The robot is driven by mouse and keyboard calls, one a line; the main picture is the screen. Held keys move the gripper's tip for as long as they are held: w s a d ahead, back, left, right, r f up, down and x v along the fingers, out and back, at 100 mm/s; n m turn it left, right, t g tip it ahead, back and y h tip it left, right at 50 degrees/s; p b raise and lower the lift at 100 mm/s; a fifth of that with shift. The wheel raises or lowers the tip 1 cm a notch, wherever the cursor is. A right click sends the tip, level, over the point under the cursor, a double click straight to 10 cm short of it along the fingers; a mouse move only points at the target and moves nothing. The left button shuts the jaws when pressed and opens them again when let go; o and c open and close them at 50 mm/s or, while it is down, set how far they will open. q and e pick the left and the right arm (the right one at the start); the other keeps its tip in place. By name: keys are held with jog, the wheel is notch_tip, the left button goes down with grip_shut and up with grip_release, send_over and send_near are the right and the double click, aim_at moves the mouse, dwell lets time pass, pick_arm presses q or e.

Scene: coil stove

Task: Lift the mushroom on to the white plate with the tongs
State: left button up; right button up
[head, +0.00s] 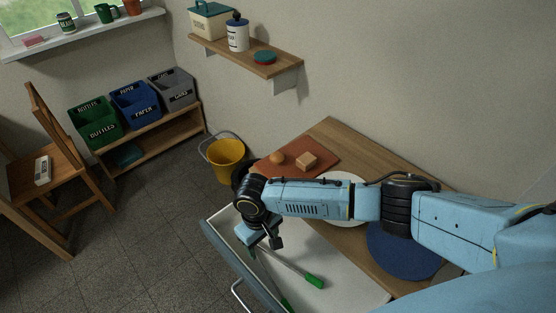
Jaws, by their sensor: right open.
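The tongs (315,282), with green ends and thin grey arms, lie in the open white drawer (345,285). My right gripper (263,241) is open over the drawer, near the tongs' far end; whether it touches them I cannot tell. The white plate (345,176) is on the wooden counter, mostly hidden behind my right arm. A reddish-brown board (325,152) on the counter holds a small round tan thing (277,158) and a tan block (307,160). I cannot tell for sure which is the mushroom. My left gripper is not in view.
A dark blue round mat (405,250) lies on the counter at the right. A yellow bucket (226,160) stands on the floor beyond the counter. Recycling bins (135,105) and a wooden chair (45,165) are at the left. The floor left of the drawer is clear.

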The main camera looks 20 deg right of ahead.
aim_at(267, 262)
jog(key=f+b, duration=0.1)
jog(key=f, duration=0.1)
jog(key=f+b, duration=0.4)
jog(key=f, duration=0.1)
jog(key=shift+s+d, duration=0.15)
jog(key=shift+s, duration=0.1)
jog(key=shift+f+b, duration=0.3)
jog(key=shift+f, duration=0.25)
jog(key=c, duration=0.7)
notch_tip(267, 262, up, 12)
jog(key=p, duration=1.3)
